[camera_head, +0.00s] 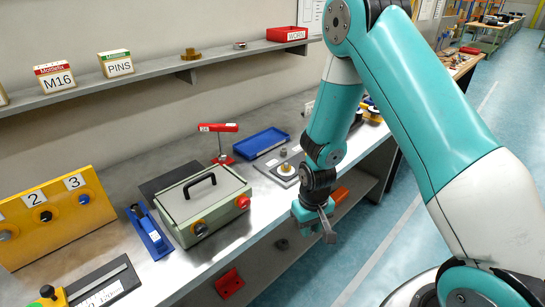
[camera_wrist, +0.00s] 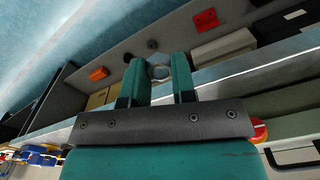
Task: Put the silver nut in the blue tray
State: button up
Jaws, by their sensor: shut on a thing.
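My gripper (camera_head: 326,226) hangs in front of the bench's front edge, right of and lower than the blue tray. In the wrist view my gripper (camera_wrist: 159,75) has its two fingers on either side of a small metal ring (camera_wrist: 160,72) and is shut on it. The ring has a silvery look, but whether it is the silver nut I cannot tell for sure. The blue tray (camera_head: 260,143) lies on the bench towards the back and looks empty. A small silver ring-like piece (camera_head: 240,45) also sits on the wall shelf.
A green box with a black handle (camera_head: 203,200) stands on the bench. A grey plate with a brass piece (camera_head: 285,169) lies in front of the tray. The lower shelf holds an orange block (camera_wrist: 98,74) and a red part (camera_wrist: 205,19).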

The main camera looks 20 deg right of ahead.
aim_at(261, 142)
jog(key=z, duration=0.05)
jog(key=k, duration=0.15)
jog(key=z, duration=1.55)
jog(key=i, duration=1.2)
jog(key=u, duration=2.4)
jog(key=i, duration=0.5)
